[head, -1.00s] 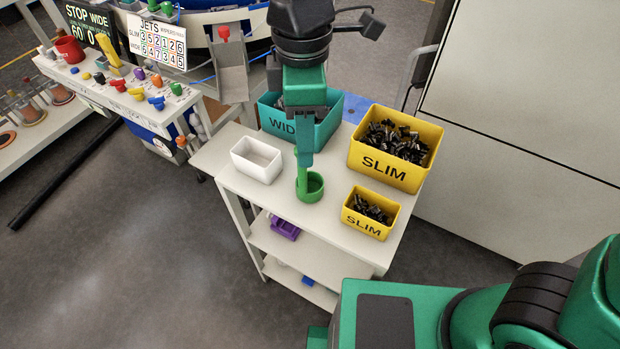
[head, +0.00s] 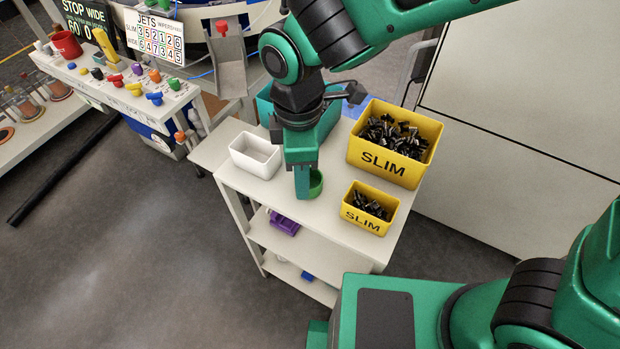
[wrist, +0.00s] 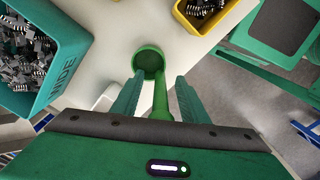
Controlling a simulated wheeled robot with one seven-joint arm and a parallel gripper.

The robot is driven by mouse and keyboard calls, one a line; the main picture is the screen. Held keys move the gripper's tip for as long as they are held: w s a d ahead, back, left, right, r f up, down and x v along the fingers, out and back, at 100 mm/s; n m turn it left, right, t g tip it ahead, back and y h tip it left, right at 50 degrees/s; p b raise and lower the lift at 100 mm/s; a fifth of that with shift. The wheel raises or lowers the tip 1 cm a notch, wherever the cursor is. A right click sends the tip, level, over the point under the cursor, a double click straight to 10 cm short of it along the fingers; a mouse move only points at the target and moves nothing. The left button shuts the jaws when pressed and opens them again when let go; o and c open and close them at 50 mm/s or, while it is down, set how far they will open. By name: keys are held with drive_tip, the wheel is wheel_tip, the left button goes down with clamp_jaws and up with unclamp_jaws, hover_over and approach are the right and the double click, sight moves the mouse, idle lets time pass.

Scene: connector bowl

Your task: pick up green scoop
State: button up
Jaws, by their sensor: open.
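The green scoop (head: 316,183) stands on the white cart top, partly hidden behind my gripper in the head view. In the wrist view its round cup (wrist: 148,62) lies ahead of the fingertips and its handle (wrist: 161,100) runs back between my two fingers. My gripper (head: 302,192) points down over the scoop, with its fingers open on both sides of the handle (wrist: 156,88). A gap shows on each side, so the fingers look apart from the handle.
A white bin (head: 255,156) is left of the scoop. Large (head: 393,168) and small (head: 367,218) yellow SLIM bins of black connectors stand right. The teal WIDE bin (wrist: 72,58) of connectors is behind my gripper. The cart's front left top is clear.

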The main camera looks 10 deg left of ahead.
clamp_jaws()
drive_tip(key=shift+r, duration=0.15)
drive_tip(key=shift+r, duration=0.65)
wheel_tip(320, 180, up, 3)
drive_tip(key=shift+f, duration=0.2)
drive_tip(key=s+a+r, duration=0.7)
drive_tip(key=a, duration=0.1)
drive_tip(key=shift+s+a, duration=0.35)
